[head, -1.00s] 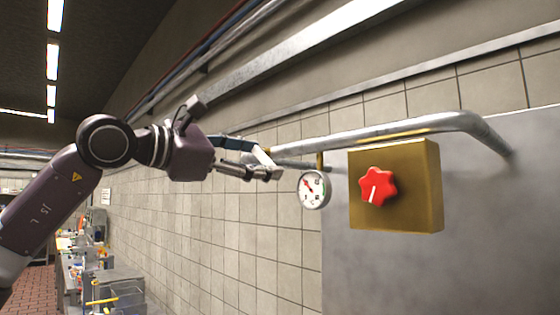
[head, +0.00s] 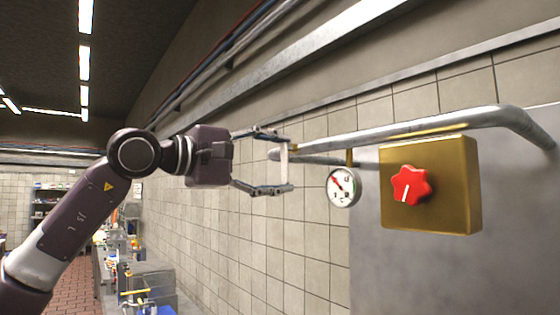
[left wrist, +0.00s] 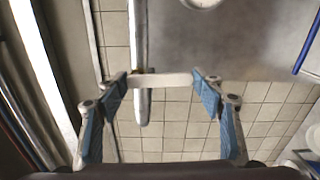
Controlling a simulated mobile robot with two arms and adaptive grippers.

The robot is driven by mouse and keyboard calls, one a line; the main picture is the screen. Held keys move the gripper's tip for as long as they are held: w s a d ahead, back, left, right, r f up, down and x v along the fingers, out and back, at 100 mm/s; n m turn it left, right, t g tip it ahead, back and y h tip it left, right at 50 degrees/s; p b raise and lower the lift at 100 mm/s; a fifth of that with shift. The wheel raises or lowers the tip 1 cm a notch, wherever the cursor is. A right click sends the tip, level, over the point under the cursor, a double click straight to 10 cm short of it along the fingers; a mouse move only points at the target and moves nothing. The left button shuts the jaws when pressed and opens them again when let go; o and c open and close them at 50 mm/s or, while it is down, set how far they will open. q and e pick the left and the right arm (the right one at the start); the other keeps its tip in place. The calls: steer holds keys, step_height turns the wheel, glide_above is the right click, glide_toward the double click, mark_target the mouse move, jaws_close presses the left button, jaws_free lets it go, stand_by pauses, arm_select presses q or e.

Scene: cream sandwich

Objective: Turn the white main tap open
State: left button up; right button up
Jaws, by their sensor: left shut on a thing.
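The white main tap (head: 284,158) is a white bar handle at the left end of the grey pipe. In the head view it stands nearly upright, across the pipe. My left gripper (head: 284,163) has one finger at its top end and one at its bottom end, shut on it. In the left wrist view the white handle (left wrist: 172,80) spans between the two blue-padded fingers of the left gripper (left wrist: 163,80), crossing the pipe (left wrist: 141,45). My right gripper is in neither view.
A round dial gauge (head: 343,187) hangs under the pipe (head: 400,131), right of the tap. A brass box (head: 450,190) with a red knob (head: 409,185) is farther right. The tiled wall (head: 300,250) runs behind. Kitchen counters (head: 150,275) lie low at the left.

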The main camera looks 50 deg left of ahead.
arm_select(q)
steer(key=shift+a+f+m, duration=0.1)
steer(key=shift+m, duration=0.5)
steer(key=o, duration=1.7)
steer(key=shift+s, duration=0.3)
steer(key=s+a, duration=0.1)
steer(key=s, duration=1)
steer(key=shift+s, duration=0.2)
